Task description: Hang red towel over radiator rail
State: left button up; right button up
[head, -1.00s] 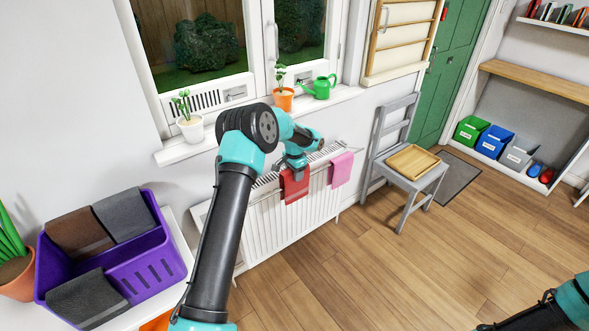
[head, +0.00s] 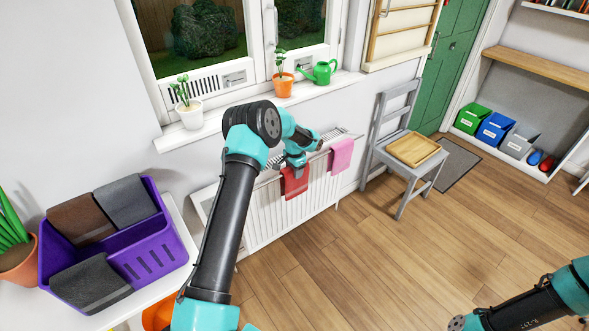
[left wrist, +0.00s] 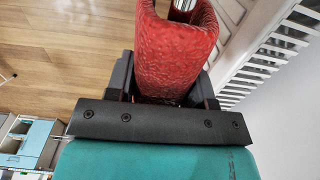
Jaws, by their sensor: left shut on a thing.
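The red towel (head: 296,182) hangs folded at the front of the white radiator (head: 290,215), left of a pink towel (head: 341,155) on the rail. My left gripper (head: 295,165) is shut on the towel's upper part. In the left wrist view the red towel (left wrist: 178,50) stands between the dark jaws, and a short shiny metal piece (left wrist: 184,8) shows inside its fold. I cannot tell whether the towel rests on the rail. My right arm shows at the lower right; its gripper is not in view.
The sill above holds a white pot (head: 189,114), an orange pot (head: 283,86) and a green watering can (head: 320,72). A grey chair with a wooden tray (head: 414,149) stands right of the radiator. A purple basket (head: 155,248) with dark towels is at left. Floor ahead is clear.

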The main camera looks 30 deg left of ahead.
pick_arm(q)
jog(key=o, duration=1.2)
jog(key=shift+o, duration=0.2)
jog(key=shift+r, duration=0.2)
notch_tip(320, 180, up, 17)
